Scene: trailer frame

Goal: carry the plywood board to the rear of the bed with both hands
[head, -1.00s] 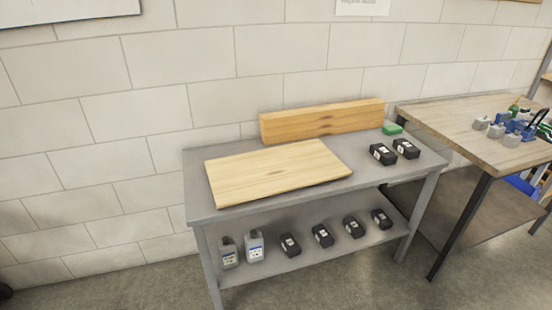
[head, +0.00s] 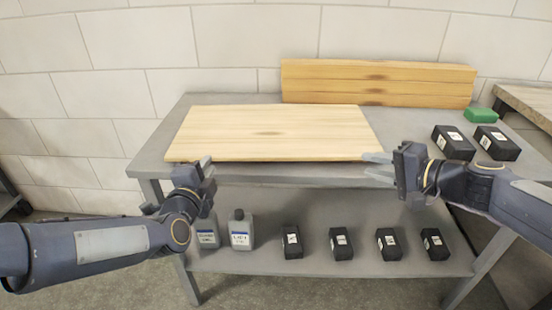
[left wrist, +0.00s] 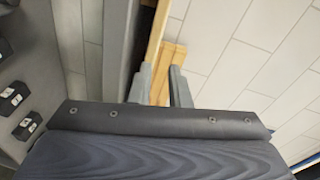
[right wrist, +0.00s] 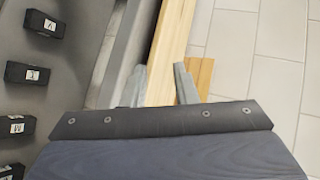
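The plywood board (head: 270,133) is a pale flat panel on the grey bench top (head: 150,150), its front edge near the bench's front edge. My left gripper (head: 198,170) is at the board's front edge toward the left end, fingers apart. In the left wrist view the board's edge (left wrist: 157,35) shows beyond the spread fingers (left wrist: 160,85). My right gripper (head: 376,167) is at the board's front right corner, fingers apart. The board's edge (right wrist: 172,40) lines up with the gap between its fingers (right wrist: 160,85). I cannot tell whether either gripper touches the board.
Stacked timber (head: 375,83) stands behind the board against the wall. Black boxes (head: 453,142) and a green block (head: 481,115) sit at the bench's right end. The lower shelf (head: 265,262) holds two bottles (head: 241,230) and several black boxes. Another table (head: 527,100) adjoins at right.

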